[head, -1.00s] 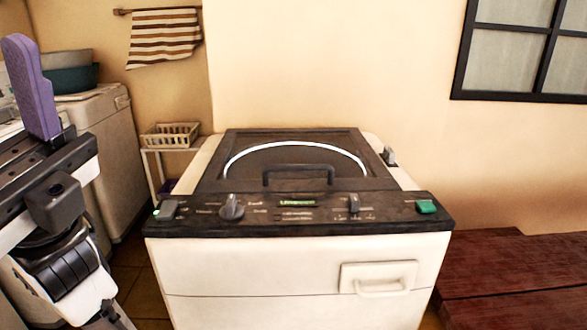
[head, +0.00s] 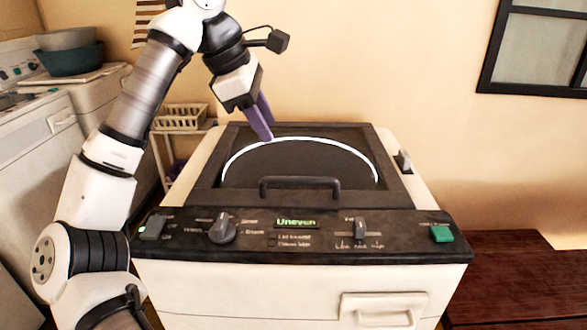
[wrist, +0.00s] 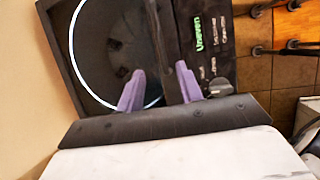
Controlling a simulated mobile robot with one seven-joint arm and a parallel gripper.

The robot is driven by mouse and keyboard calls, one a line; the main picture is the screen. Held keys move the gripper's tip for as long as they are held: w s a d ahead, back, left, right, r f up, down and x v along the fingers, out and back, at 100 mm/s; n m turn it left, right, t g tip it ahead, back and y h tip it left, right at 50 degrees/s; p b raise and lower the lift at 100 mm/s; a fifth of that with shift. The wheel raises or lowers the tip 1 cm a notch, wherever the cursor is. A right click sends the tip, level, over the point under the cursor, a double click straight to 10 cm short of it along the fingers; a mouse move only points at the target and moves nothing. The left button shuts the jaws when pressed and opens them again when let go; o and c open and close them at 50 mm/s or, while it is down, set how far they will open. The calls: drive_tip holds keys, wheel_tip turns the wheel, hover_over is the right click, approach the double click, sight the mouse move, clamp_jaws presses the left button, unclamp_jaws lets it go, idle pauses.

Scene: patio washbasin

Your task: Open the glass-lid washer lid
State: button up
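The glass-lid washer (head: 290,265) is a white top-loader with a dark control panel (head: 390,232) along its front. Its dark-framed glass lid (head: 300,165) lies shut, with a white ring showing under the glass. A black bar handle (head: 300,182) stands at the lid's front edge. My gripper (head: 264,130) reaches in from the left over the lid, pointing down, behind the handle in the head view. In the wrist view its two purple fingers (wrist: 158,78) are apart and empty. A dark bar lies in line with the gap; whether it is between the fingertips is unclear.
Another white washer (head: 60,125) with bowls (head: 70,58) stands at the left. A rack with a basket (head: 180,117) is behind. A dark red wooden bench (head: 520,280) is at the right. The wall is close behind the washer.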

sight(298, 178)
drive_tip(key=p+x, duration=0.1)
drive_tip(key=x, duration=1.2)
drive_tip(key=shift+d, duration=0.2)
clamp_jaws()
